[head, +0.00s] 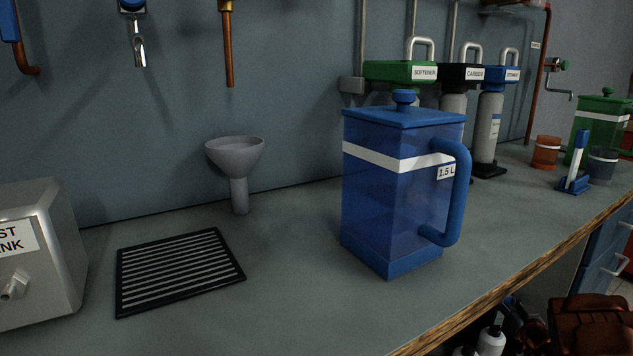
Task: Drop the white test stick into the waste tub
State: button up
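I cannot make out a white test stick anywhere in the head view. No tub here carries a readable waste label. An orange-brown tub (546,152) and a dark grey tub (602,166) stand at the far right of the bench, and I cannot tell whether either is the waste tub. Between them, nearer the edge, is a small blue stand (574,184) with an upright blue and white piece. Dark and copper-brown parts at the lower right corner look like my arm. My gripper's fingers cannot be told apart there in the shadow.
A blue lidded jug (390,210) marked 1.5 L stands mid-bench. Left are a grey funnel (237,158), a black slatted grate (178,270) and a metal tank (40,250). Several filter cartridges (488,125) stand behind. A green container (598,125) is far right.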

jog(key=o, duration=1)
jog(key=shift+a, duration=0.1)
jog(key=shift+r, duration=0.1)
notch_tip(320, 180, up, 10)
jog(key=shift+f, duration=0.1)
